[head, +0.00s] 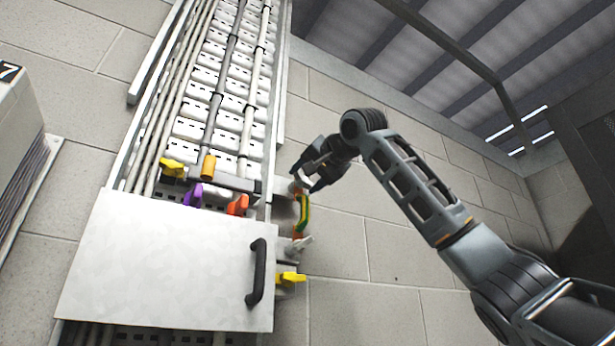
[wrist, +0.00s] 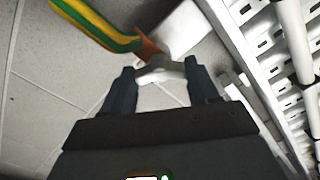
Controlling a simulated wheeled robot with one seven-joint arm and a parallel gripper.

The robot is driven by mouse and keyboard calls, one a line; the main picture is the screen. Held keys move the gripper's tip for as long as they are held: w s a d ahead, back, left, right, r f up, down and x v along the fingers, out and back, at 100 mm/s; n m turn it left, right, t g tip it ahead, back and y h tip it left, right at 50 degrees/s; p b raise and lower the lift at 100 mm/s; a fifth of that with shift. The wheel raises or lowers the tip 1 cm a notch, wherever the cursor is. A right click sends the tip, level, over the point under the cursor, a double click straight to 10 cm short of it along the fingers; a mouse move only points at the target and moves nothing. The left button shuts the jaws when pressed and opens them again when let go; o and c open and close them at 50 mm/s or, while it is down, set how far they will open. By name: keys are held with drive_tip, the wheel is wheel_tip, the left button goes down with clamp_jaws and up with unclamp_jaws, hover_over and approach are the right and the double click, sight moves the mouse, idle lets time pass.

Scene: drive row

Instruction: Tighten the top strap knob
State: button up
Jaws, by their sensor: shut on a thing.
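The green-and-yellow strap (head: 303,215) hangs at the right edge of the cable ladder, between an upper and a lower fixing. My gripper (head: 303,183) is at its upper end, shut on the pale grey top strap knob (wrist: 158,71). In the wrist view my gripper (wrist: 157,78) has one finger on each side of this knob. The strap (wrist: 95,25) ends in a copper lug (wrist: 147,48) just beyond the knob, beside a white block (wrist: 185,28). A grey lower knob (head: 300,243) is at the strap's bottom end.
A white panel with a black handle (head: 257,272) covers the ladder's lower part. Yellow (head: 173,167), purple (head: 193,195) and orange (head: 238,205) knobs stand above it. Another yellow knob (head: 291,279) juts out below the strap. The block wall (head: 400,270) at right is bare.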

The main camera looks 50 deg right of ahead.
drive_tip(key=shift+m+b, duration=0.55)
drive_tip(key=shift+m, duration=1.05)
drive_tip(key=o, duration=1.1)
drive_tip(key=shift+c, duration=0.2)
